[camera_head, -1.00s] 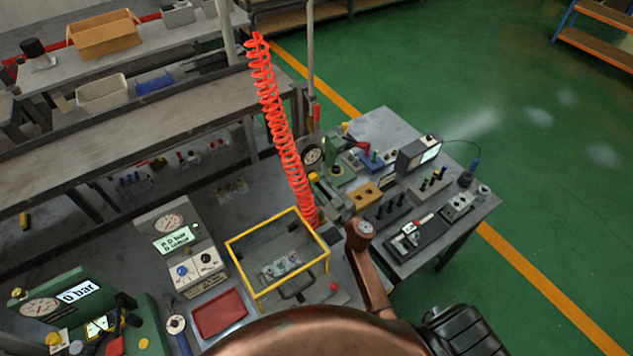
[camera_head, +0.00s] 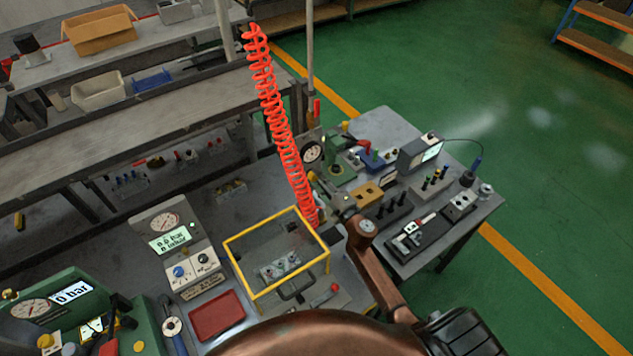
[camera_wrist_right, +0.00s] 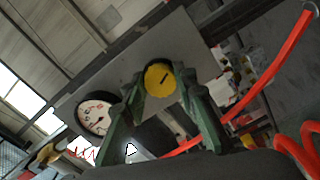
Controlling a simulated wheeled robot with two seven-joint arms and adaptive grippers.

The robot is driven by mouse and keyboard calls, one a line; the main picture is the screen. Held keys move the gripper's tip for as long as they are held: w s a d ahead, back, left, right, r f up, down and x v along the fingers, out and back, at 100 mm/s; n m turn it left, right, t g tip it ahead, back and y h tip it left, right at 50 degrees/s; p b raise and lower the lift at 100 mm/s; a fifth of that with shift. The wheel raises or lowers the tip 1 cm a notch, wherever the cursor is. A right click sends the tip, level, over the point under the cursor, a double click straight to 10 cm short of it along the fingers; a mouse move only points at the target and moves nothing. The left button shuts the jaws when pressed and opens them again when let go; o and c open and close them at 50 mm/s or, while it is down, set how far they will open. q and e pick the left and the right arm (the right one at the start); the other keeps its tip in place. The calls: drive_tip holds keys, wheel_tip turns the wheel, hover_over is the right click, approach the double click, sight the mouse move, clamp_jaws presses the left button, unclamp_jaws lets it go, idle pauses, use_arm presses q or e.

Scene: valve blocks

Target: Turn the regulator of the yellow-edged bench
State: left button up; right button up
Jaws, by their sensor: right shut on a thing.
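The regulator's round yellow knob (camera_wrist_right: 160,79), with a dark mark on its face, shows in the right wrist view in front of a grey plate. My right gripper (camera_wrist_right: 157,84) has its two green fingers on either side of the knob and is shut on it. A round white gauge (camera_wrist_right: 95,116) is left of the fingers; a gauge (camera_head: 312,152) also shows in the head view behind the red coil. In the head view my right gripper (camera_head: 328,188) is small and partly hidden by my copper-coloured arm. My left gripper is not in view.
A red coiled hose (camera_head: 280,120) hangs close to my right gripper. A yellow-edged frame (camera_head: 235,268) stands on the bench left of my arm. A side table (camera_head: 375,124) with several fixtures is to the right. Green floor (camera_head: 540,180) is free beyond.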

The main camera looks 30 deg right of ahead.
drive_tip(key=shift+n+b, duration=0.65)
drive_tip(key=shift+n, duration=1.25)
drive_tip(key=o, duration=1.2)
drive_tip(key=shift+c, duration=0.2)
drive_tip(key=s+d, duration=0.1)
drive_tip(key=s, duration=1.1)
drive_tip(key=shift+d, duration=0.35)
